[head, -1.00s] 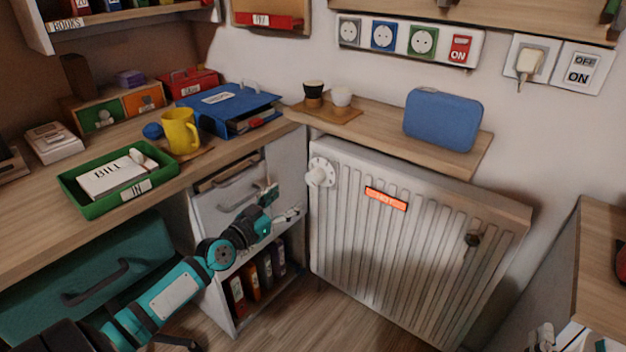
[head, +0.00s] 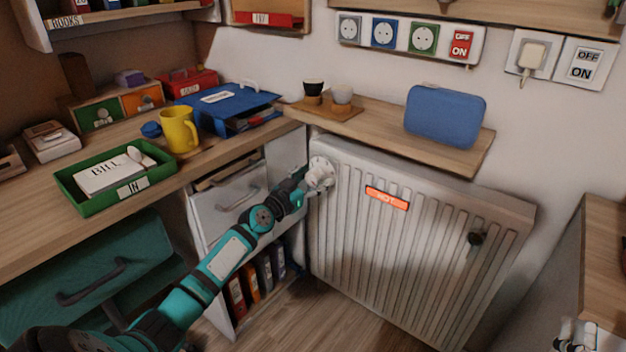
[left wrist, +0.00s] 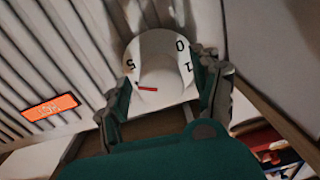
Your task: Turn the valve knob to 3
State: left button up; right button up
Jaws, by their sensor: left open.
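The white valve knob (head: 322,164) sits on the upper left corner of the radiator (head: 420,235). In the left wrist view the knob (left wrist: 160,72) fills the space between my fingers. The digits 5, 0 and 1 and a short red mark show on it; other digits are hidden or out of sight, and I cannot tell which one the mark meets. My left gripper (head: 317,178) is at the knob, open, with one finger on each side (left wrist: 165,85). I cannot tell whether the fingers touch it.
A wooden shelf (head: 385,125) with a blue case (head: 445,116) runs above the radiator. A drawer cabinet (head: 228,200) stands close on the left of the knob. A red glowing label (head: 386,198) is on the radiator front. The floor before the radiator is clear.

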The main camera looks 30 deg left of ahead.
pick_arm(q)
jog(key=c, duration=1.2)
jog(key=shift+n, duration=0.4)
jog(key=n, duration=0.3)
jog(key=shift+n, duration=0.4)
jog(key=n, duration=0.2)
jog(key=shift+n, duration=1.2)
jog(key=n+p, duration=0.1)
jog(key=n, duration=0.4)
jog(key=shift+r, duration=0.15)
jog(key=n+p, duration=0.1)
jog(key=n, duration=0.2)
jog(key=shift+n+p, duration=0.35)
jog(key=shift+n, duration=0.55)
pick_arm(e)
jog(key=w+f+g+h, duration=0.2)
jog(key=w+f+g, duration=0.2)
jog(key=f+g, duration=0.3)
jog(key=shift+d+f, duration=0.2)
jog(key=shift+f, duration=1.35)
